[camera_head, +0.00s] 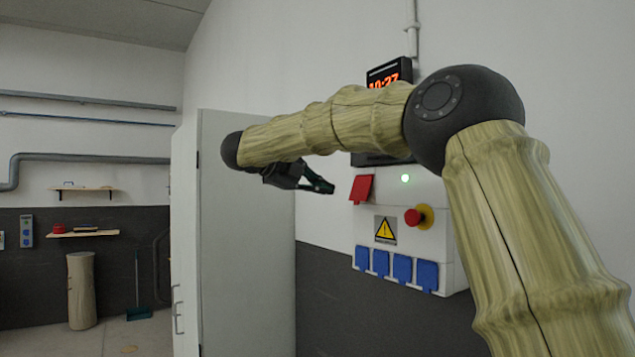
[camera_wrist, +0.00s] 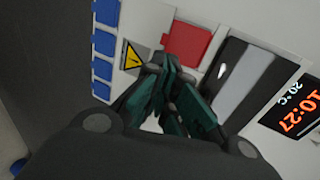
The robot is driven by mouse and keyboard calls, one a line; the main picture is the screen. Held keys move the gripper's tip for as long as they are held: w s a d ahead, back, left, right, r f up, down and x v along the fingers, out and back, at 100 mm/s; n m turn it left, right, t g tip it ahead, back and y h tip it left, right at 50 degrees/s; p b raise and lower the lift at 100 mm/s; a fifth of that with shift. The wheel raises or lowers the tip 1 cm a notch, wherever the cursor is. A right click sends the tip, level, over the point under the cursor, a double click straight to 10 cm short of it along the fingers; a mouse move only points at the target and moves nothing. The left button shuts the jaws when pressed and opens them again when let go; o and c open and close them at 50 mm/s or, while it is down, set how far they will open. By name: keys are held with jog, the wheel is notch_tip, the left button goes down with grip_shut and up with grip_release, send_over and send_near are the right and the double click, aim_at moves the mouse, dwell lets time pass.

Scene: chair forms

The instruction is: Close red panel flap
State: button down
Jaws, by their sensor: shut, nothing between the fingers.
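The red panel flap (camera_head: 361,188) is at the upper left of a white wall-mounted electrical box (camera_head: 398,235) in the head view. It looks tilted out from the box front, though its exact angle is hard to tell. In the wrist view the red flap (camera_wrist: 187,43) shows just beyond the fingertips. My gripper (camera_head: 328,188) has dark teal fingers and is just left of the flap in the head view, apparently apart from it. In the wrist view my gripper (camera_wrist: 165,68) is shut and empty, and its fingers hide part of the box front.
A digital clock (camera_head: 390,75) hangs above. A tall white cabinet (camera_head: 245,230) stands to the left.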

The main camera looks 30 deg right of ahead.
aim_at(359, 204)
jog(key=p+x, duration=0.4)
jog(key=x, duration=0.5)
jog(key=shift+r, duration=0.15)
jog(key=shift+w+d+f+p, duration=0.1)
jog(key=shift+d+f+p, duration=0.3)
jog(key=shift+d, duration=0.25)
